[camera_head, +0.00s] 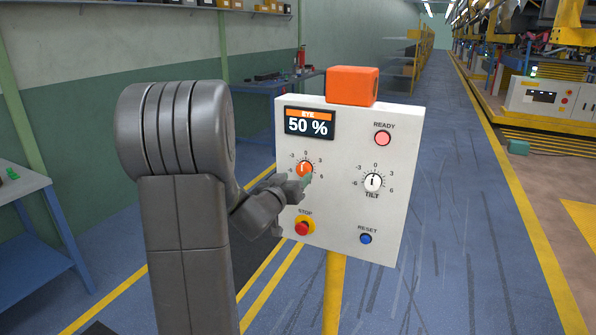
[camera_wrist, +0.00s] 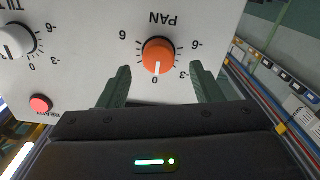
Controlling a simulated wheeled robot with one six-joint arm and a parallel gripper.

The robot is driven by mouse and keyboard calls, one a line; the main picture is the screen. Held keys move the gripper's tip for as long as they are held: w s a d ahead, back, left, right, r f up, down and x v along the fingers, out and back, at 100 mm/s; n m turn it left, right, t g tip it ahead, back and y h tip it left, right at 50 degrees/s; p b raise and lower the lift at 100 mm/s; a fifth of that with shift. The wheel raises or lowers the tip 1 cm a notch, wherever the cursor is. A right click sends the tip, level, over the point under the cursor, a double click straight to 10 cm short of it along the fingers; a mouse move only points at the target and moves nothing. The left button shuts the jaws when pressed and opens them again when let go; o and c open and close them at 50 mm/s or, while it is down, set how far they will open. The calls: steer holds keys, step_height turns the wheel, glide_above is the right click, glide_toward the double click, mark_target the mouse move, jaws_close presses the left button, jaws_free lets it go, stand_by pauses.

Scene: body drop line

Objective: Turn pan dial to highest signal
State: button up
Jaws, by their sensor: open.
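The orange pan dial (camera_head: 304,169) is on the left of a white control panel (camera_head: 340,222). It also shows in the wrist view (camera_wrist: 158,52), upside down, with its white pointer at about 0. My gripper (camera_wrist: 160,70) is open, with one green finger on each side of the pan dial. A gap shows between each finger and the dial, so nothing is held. In the head view my gripper (camera_head: 299,184) partly covers the dial's lower side and the PAN label.
The white tilt dial (camera_head: 373,182) is to the right, below the pink-red READY lamp (camera_head: 383,138). The red STOP button (camera_head: 302,228) is just below my gripper, and the blue RESET button (camera_head: 366,239) is lower right. An orange box (camera_head: 352,86) tops the panel.

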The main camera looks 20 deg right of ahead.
mark_target(302, 172)
steer(key=shift+p+x, duration=0.3)
steer(key=shift+x, duration=1.85)
steer(key=shift+c, duration=0.2)
steer(key=c, duration=1)
